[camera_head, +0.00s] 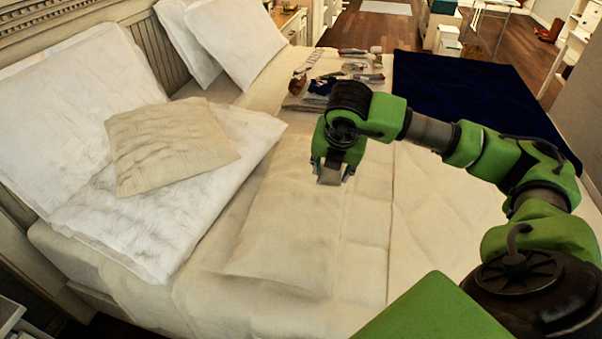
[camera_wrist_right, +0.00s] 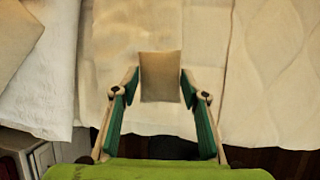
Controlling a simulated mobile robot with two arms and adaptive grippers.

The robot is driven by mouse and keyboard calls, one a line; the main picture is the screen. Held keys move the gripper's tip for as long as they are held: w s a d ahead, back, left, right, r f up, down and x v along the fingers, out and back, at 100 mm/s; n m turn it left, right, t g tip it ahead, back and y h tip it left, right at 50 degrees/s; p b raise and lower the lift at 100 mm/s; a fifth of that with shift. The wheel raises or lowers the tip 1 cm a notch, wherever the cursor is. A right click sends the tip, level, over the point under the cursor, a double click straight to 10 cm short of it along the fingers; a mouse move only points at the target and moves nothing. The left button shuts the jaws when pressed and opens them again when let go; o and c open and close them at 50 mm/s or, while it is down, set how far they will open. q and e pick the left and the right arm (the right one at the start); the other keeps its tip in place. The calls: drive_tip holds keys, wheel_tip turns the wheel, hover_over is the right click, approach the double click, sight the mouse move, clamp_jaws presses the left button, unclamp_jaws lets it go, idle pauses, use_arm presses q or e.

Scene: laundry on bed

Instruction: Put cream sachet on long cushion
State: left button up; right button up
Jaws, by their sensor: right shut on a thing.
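The cream sachet (camera_wrist_right: 161,76) is a small, flat beige rectangle between the fingertips of my right gripper (camera_wrist_right: 160,84) in the wrist view. In the head view my right gripper (camera_head: 331,168) hangs over the bed, shut on the sachet (camera_head: 329,176), which is partly hidden by the fingers. The long cushion (camera_head: 285,235) looks like a long, pale cream pad lying flat on the middle of the bed. The sachet appears above its upper right part; the height gap is hard to judge. My left gripper is not in view.
A beige square cushion (camera_head: 168,147) rests on white pillows (camera_head: 50,130) at the left. Several small items (camera_head: 345,70) lie at the far end of the bed, near a dark blue blanket (camera_head: 470,95). The bed's near part is clear.

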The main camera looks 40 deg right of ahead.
drive_tip(key=shift+w+d+r+m, duration=0.15)
drive_tip(key=shift+d+r+m, duration=0.15)
drive_tip(key=shift+m, duration=0.1)
drive_tip(key=shift+w, duration=0.3)
drive_tip(key=w+f+b, duration=0.1)
drive_tip(key=w+f, duration=0.2)
drive_tip(key=w, duration=0.1)
drive_tip(key=w+f+b, duration=0.1)
drive_tip(key=w+f, duration=0.2)
drive_tip(key=w, duration=0.1)
drive_tip(key=w+f+b, duration=0.1)
drive_tip(key=w+f, duration=0.2)
drive_tip(key=w, duration=0.1)
drive_tip(key=shift+w+a+f, duration=0.2)
drive_tip(key=shift+w, duration=0.1)
drive_tip(key=shift+w+f, duration=0.15)
drive_tip(key=shift+f, duration=0.05)
wheel_tip(320, 180, down, 3)
drive_tip(key=shift+w+f+b, duration=0.1)
drive_tip(key=shift+b, duration=1.15)
